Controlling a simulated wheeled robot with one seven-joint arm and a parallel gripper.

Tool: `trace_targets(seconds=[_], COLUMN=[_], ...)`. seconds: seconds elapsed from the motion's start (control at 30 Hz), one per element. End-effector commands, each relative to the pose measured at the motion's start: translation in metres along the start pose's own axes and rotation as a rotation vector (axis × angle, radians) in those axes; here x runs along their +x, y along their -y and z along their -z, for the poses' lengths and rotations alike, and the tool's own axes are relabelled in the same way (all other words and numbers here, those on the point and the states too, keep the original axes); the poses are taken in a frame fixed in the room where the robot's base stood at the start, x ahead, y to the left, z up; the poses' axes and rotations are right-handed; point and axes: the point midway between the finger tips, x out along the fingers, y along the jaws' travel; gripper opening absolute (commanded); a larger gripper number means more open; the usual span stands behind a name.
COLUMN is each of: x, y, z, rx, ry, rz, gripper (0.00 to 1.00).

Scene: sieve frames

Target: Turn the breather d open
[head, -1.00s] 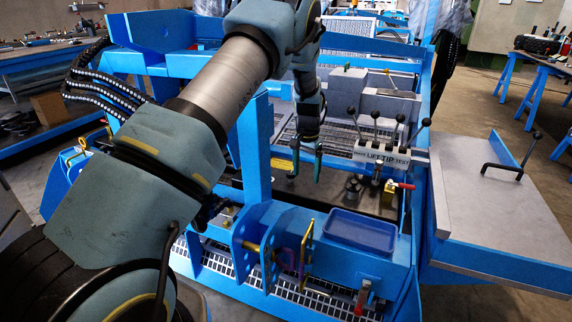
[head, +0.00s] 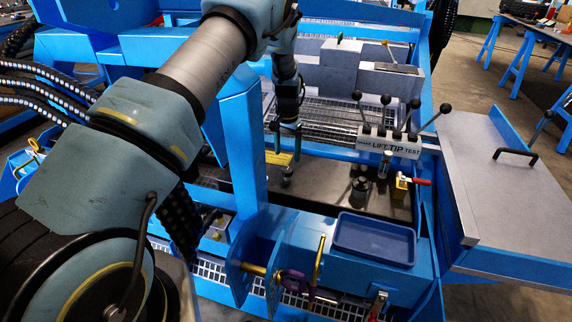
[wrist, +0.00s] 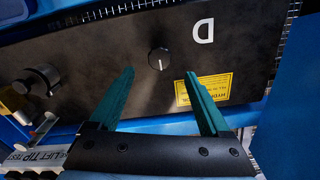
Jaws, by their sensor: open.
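The breather d is a small round dark knob with a pale mark on top (wrist: 158,59), on a dark panel (wrist: 105,65) beside a white letter D (wrist: 204,28). My gripper (wrist: 161,75) is open and empty in the wrist view. Its two teal fingers spread to the left and right, with the knob just beyond the gap between their tips. No contact shows. In the head view my gripper (head: 286,150) points down over the panel near the yellow label (head: 279,158); the knob is hard to make out there.
A lever block marked LIFT TIP TEST (head: 389,146) stands right of my gripper, with a red-handled valve (head: 402,186) and a dark cylinder (head: 360,187) near it. A blue upright (head: 241,150) is close on the left. A blue tray (head: 374,240) sits in front.

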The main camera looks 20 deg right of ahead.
Motion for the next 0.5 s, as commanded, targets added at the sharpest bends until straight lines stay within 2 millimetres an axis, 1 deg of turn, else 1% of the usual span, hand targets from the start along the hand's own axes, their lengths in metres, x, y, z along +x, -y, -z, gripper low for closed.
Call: trace_targets(seconds=[0.03, 0.2, 0.4, 0.5], x=[0.011, 0.041, 0.062, 0.067], y=[0.000, 0.000, 0.000, 0.000], z=[-0.001, -0.001, -0.001, 0.000], rx=[0.000, 0.000, 0.000, 0.001], ry=[0.004, 0.003, 0.001, 0.000], rz=[0.000, 0.000, 0.000, 0.001], gripper=[0.81, 0.81, 0.81, 0.81])
